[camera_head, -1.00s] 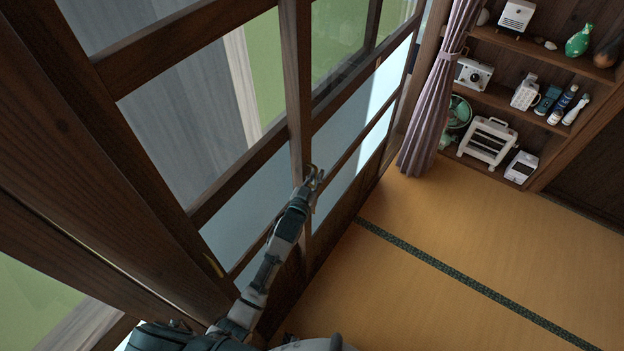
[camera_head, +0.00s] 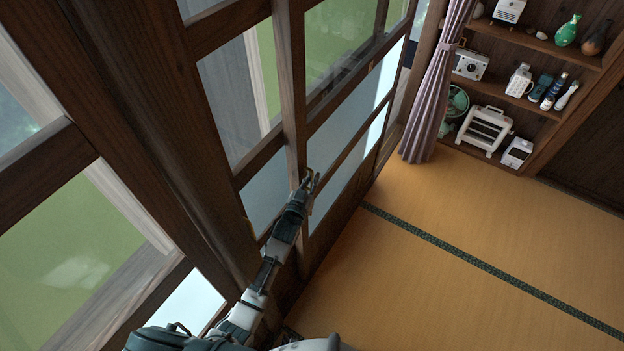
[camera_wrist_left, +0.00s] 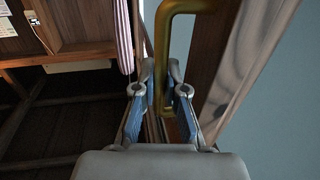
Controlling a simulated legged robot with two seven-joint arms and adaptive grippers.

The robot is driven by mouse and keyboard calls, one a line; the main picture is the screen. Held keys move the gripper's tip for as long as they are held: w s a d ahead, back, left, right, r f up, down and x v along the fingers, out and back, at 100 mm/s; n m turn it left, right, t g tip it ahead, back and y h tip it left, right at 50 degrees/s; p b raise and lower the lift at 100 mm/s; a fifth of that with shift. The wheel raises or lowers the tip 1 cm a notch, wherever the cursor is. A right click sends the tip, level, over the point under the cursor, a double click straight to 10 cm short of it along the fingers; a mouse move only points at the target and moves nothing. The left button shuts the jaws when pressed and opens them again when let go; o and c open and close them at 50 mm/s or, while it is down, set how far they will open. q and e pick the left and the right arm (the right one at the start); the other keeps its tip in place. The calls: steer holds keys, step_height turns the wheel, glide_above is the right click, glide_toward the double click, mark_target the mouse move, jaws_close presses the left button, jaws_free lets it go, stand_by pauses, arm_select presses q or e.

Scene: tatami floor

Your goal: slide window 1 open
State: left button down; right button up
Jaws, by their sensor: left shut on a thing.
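A dark wooden sliding window (camera_head: 290,80) with glass panes stands along the left side of the head view; I take it to be window 1. My left gripper (camera_head: 311,182) is at its upright stile, around mid-picture. In the left wrist view a brass bar handle (camera_wrist_left: 163,55) is on the wooden stile. My left gripper (camera_wrist_left: 161,75) has one finger on each side of this handle and is shut on it. The lower end of the handle is visible between the fingers. My right gripper is not in view.
A thick wooden post (camera_head: 165,130) stands close at left, with more glazing beyond it. A mauve curtain (camera_head: 435,90) hangs at the window's far end. A shelf (camera_head: 535,95) with several items is at the back right. The tatami floor (camera_head: 450,260) is clear.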

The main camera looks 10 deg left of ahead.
arm_select(q)
steer(key=c, duration=1.5)
jaws_free()
steer(key=shift+w, duration=0.1)
steer(key=shift+s+f, duration=0.1)
steer(key=shift+s, duration=0.3)
steer(key=s+a, duration=0.1)
steer(key=s, duration=1)
steer(key=shift+a, duration=0.35)
